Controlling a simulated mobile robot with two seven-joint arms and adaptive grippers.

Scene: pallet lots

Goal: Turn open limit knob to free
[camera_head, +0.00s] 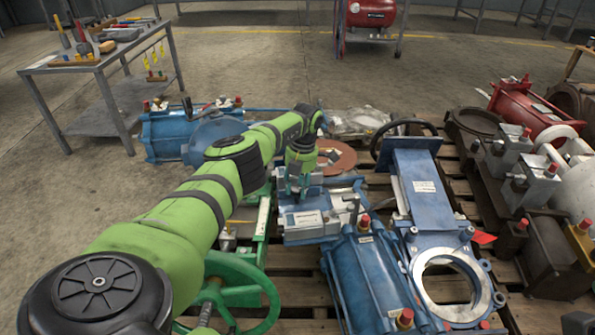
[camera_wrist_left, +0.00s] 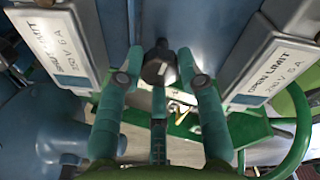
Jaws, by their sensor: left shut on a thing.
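A black knob (camera_wrist_left: 159,68) with a pale mark stands on a blue surface in the left wrist view. It sits between two grey boxes. The right box carries an "OPEN LIMIT" label (camera_wrist_left: 276,72); the left box has a similar label (camera_wrist_left: 54,42), its top word hard to read. In the head view my left gripper (camera_head: 299,172) points down over the blue unit with grey boxes (camera_head: 309,219); the knob is hidden there. My right gripper is not in view.
A green handwheel (camera_head: 272,297) stands near, below my left arm. A blue gate valve (camera_head: 417,190) and blue cylinder (camera_head: 370,275) lie to the right on the pallet. Red and grey equipment (camera_head: 525,100) fills the far right. A tool table (camera_head: 90,58) stands back left.

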